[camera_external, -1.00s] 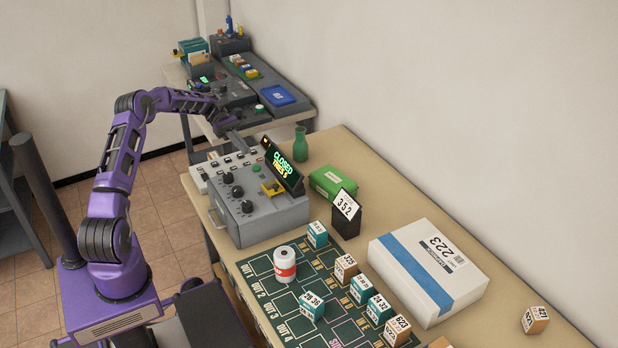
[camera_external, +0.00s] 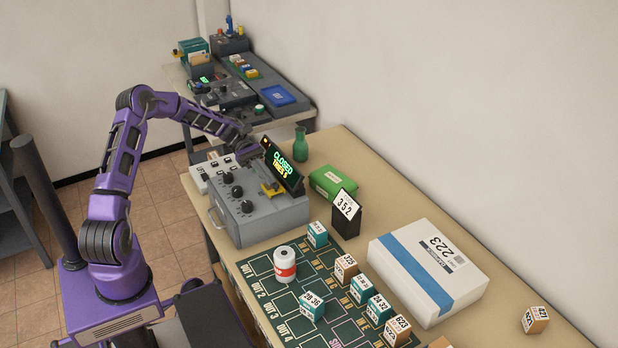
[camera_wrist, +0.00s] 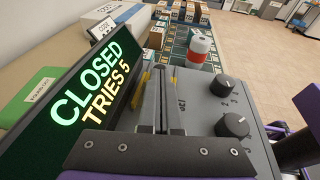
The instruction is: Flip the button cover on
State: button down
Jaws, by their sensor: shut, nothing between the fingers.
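A small yellow piece (camera_external: 272,188), which looks like the button cover, sits on top of the grey control box (camera_external: 262,222), beside the sign reading CLOSED TRIES 5 (camera_external: 284,166). In the wrist view only yellow bits (camera_wrist: 146,78) show beside my fingers, so its pose is hard to tell. My gripper (camera_external: 259,172) is shut and empty, reaching down at the box close behind the yellow piece. In the wrist view my gripper (camera_wrist: 163,72) points along the box top between the sign (camera_wrist: 95,85) and the knobs (camera_wrist: 228,105). I cannot tell whether it touches the cover.
A white panel with switches (camera_external: 205,178) lies behind the box. A green package (camera_external: 328,184), a green vase (camera_external: 300,145) and a black stand with a 352 card (camera_external: 346,218) are to the right. A red-and-white can (camera_external: 285,266) stands on the green mat in front.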

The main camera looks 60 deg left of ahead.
aim_at(277, 199)
jog(key=shift+d, duration=0.1)
jog(key=d+p, duration=0.1)
jog(key=d, duration=0.1)
jog(key=d+p, duration=0.2)
jog(key=shift+d+r, duration=0.2)
jog(key=shift+d, duration=0.2)
jog(key=shift+d+f, duration=0.2)
jog(key=shift+d, duration=0.05)
jog(key=v, duration=1.4)
jog(key=shift+a, duration=0.25)
jog(key=shift+w+r, duration=0.1)
